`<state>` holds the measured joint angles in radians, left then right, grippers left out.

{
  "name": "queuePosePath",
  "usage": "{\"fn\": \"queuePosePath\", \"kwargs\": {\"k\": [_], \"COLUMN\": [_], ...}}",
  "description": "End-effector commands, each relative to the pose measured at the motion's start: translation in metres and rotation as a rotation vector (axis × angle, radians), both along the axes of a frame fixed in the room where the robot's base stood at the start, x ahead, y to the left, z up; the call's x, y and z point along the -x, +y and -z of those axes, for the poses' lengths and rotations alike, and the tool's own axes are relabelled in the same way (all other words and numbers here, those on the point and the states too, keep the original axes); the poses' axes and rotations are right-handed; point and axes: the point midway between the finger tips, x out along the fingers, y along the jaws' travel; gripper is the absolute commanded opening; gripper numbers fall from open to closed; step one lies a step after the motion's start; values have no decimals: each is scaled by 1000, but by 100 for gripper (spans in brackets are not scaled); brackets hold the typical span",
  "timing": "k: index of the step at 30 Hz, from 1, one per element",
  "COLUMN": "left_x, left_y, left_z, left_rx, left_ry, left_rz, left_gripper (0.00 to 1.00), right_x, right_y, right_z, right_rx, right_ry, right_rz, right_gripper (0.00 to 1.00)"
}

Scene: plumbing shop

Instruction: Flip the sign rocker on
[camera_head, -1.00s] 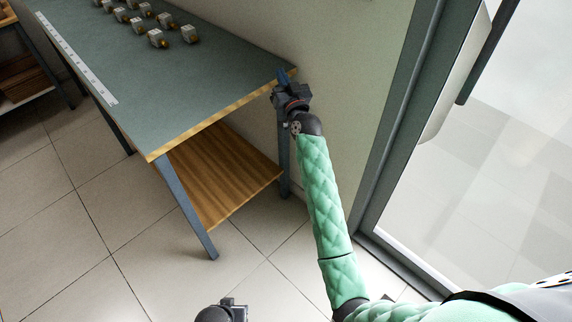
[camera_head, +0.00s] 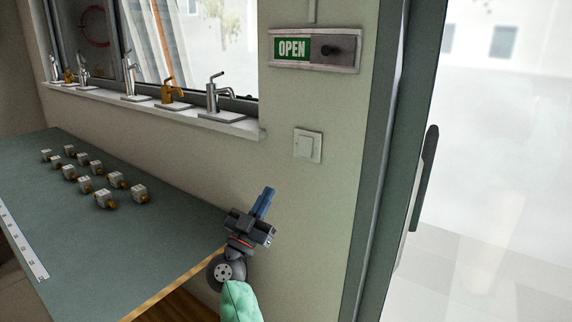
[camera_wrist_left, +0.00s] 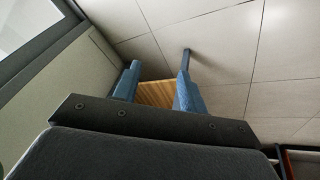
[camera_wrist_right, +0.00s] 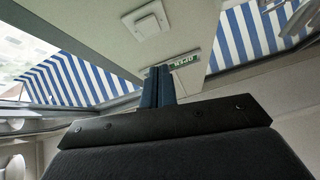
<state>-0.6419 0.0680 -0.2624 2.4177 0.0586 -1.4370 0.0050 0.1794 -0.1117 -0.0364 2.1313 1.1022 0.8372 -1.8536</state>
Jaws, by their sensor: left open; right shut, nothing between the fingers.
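The white rocker switch (camera_head: 308,145) is on the wall below the green OPEN sign (camera_head: 292,49), whose grey plate has a dark knob at its right. My right gripper (camera_head: 265,200) is shut and empty, below and left of the switch and apart from it. In the right wrist view the shut fingers (camera_wrist_right: 158,86) point up towards the sign plate (camera_wrist_right: 187,66), with the switch (camera_wrist_right: 146,19) above them. Which way the rocker is tipped is too small to tell. My left gripper (camera_wrist_left: 154,88) shows only in its own wrist view, open and empty, facing the floor.
A green-topped table (camera_head: 150,235) with several small valve pieces (camera_head: 104,199) and a ruler (camera_head: 20,240) lies left of my right arm. Several taps stand on the window sill (camera_head: 190,116). A glass door with a dark handle (camera_head: 424,178) is at the right.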

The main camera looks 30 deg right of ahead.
Motion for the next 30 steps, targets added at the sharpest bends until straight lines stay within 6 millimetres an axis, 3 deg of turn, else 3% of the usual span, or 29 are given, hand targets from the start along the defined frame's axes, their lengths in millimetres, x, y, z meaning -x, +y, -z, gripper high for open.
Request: {"fn": "queuePosePath", "kwargs": {"k": [6, 20, 24, 27, 30], "left_x": [2, 2, 2, -11, -12], "left_y": [0, 0, 3, 8, 12], "left_z": [1, 0, -4, -3, -10], "left_rx": [-3, -3, -10, -21, -29], "left_ry": [10, 10, 17, 52, 60], "left_rz": [2, 2, -1, -5, -9], "left_gripper": [42, 42, 42, 42, 42], "right_x": [3, 3, 0, -4, -10], "right_y": [-3, -4, -10, -20, -33], "right_z": [2, 0, -7, -16, -27], "right_rx": [30, 39, 39, 40, 41], "right_ry": [91, 109, 108, 106, 107], "right_rz": [107, 119, 118, 118, 118], "right_gripper": [0, 0, 0, 0, 0]}}
